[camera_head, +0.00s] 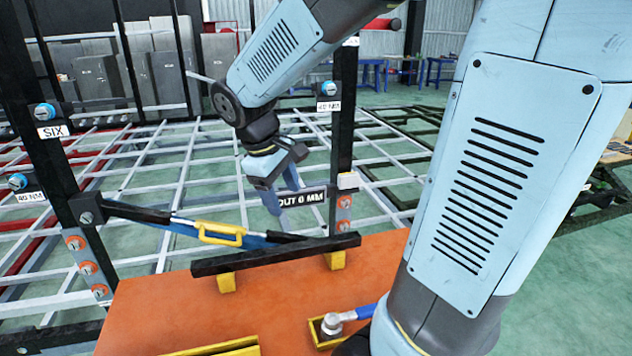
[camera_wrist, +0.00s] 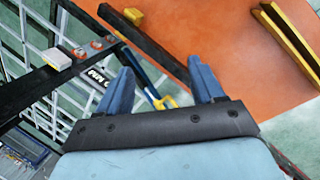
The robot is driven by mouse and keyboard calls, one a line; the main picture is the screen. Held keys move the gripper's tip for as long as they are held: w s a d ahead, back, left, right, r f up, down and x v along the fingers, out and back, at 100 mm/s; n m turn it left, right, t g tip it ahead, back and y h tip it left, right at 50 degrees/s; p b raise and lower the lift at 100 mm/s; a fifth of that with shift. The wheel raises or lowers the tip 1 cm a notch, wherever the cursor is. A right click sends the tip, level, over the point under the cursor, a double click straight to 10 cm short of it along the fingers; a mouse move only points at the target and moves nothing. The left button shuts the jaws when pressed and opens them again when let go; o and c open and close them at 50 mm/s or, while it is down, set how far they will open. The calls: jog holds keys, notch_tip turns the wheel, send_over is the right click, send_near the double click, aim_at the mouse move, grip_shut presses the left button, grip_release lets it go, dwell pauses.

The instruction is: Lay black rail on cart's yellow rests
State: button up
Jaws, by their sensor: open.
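The black rail (camera_head: 275,256) lies across two yellow rests, the left rest (camera_head: 227,283) and the right rest (camera_head: 335,261), on the orange cart (camera_head: 165,310). It appears to sit on both, with its ends reaching past them. My gripper (camera_head: 283,203) is open and empty, above and behind the rail in the head view. In the wrist view the blue fingers of my gripper (camera_wrist: 162,82) are spread apart, and the rail (camera_wrist: 150,42) runs beyond them, apart from them.
A black upright frame stands behind the cart, with a label plate (camera_head: 300,198) and a blue bar with a yellow handle (camera_head: 222,234) near my gripper. A blue-handled tool (camera_head: 345,320) lies in a yellow tray at the cart's front. A yellow-edged tray (camera_head: 225,348) is nearby.

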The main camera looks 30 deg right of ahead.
jog(key=s+d+r+m+t+y, duration=0.2)
jog(key=s+r+m+t, duration=0.3)
jog(key=s, duration=0.5)
jog(key=shift+s+r+m+y, duration=0.35)
jog(key=shift+r+m+y, duration=0.35)
jog(key=shift+r+m, duration=0.2)
dwell(0.4)
